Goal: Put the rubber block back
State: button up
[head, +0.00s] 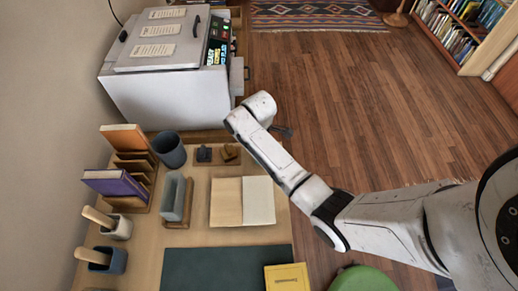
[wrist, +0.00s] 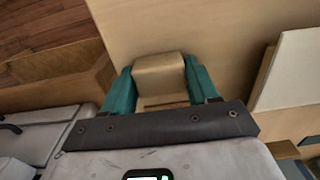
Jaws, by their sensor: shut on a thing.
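In the wrist view my gripper (wrist: 158,69) has its two teal fingers shut on a tan block (wrist: 160,88), which I take to be the rubber block. It shows a smooth pale-brown face between the fingers, and its underside is hidden. A bare wooden surface lies behind it. In the head view my arm reaches over the right edge of the desk (head: 200,217). My gripper (head: 284,131) shows only as a small dark part beyond the wrist, and the block cannot be made out there.
A small wooden tray (head: 218,162) with dark and brown pieces stands left of my wrist, below a white machine (head: 165,90). An open notebook (head: 242,202), grey cup (head: 169,149), book rack (head: 133,155) and dark mat (head: 215,268) occupy the desk. Open floor lies right.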

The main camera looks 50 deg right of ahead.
jog(key=o, duration=1)
